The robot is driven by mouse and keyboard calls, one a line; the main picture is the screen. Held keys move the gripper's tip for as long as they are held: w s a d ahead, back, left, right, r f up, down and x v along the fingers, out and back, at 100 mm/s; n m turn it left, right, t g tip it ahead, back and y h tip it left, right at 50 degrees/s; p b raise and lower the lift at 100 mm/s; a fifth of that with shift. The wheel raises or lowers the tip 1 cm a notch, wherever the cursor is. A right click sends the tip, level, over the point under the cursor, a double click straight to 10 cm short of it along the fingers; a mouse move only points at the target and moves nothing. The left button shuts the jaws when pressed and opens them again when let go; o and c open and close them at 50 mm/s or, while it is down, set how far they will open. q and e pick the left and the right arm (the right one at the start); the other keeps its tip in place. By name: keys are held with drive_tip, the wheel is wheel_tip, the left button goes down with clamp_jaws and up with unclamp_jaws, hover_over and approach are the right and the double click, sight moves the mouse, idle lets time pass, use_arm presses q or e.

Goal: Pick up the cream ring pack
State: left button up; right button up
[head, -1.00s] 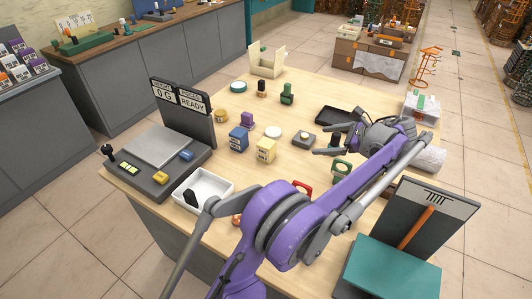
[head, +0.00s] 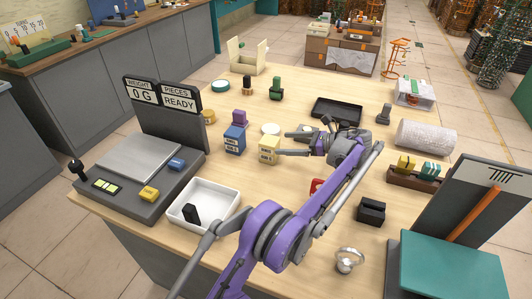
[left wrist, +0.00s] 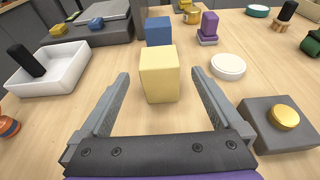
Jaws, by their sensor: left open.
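The cream ring pack (head: 268,151) is an upright pale-yellow box standing on the wooden table, left of my left gripper in the head view. In the left wrist view the pack (left wrist: 159,75) is centred straight ahead, in line with the gap between the fingers. My left gripper (head: 285,144) is open and empty, level with the pack, its fingertips pointing at it. The fingers (left wrist: 160,92) show on both sides of the pack's lower part, with clear gaps. I cannot tell how far the tips reach past its near face. My right gripper is not in view.
A blue box (head: 235,140) stands close behind the pack, with a purple piece (head: 239,117) nearby. A white disc (head: 270,128) lies near the pack. In the wrist view a grey block with a gold button (left wrist: 284,117) sits right of the gripper. A white tray (left wrist: 76,78) is at left.

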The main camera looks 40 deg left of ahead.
sight(261, 142)
use_arm(q)
drive_tip(key=b+x, duration=0.1)
drive_tip(key=x, duration=0.9)
drive_tip(key=shift+r, duration=0.2)
drive_tip(key=c, duration=1.5)
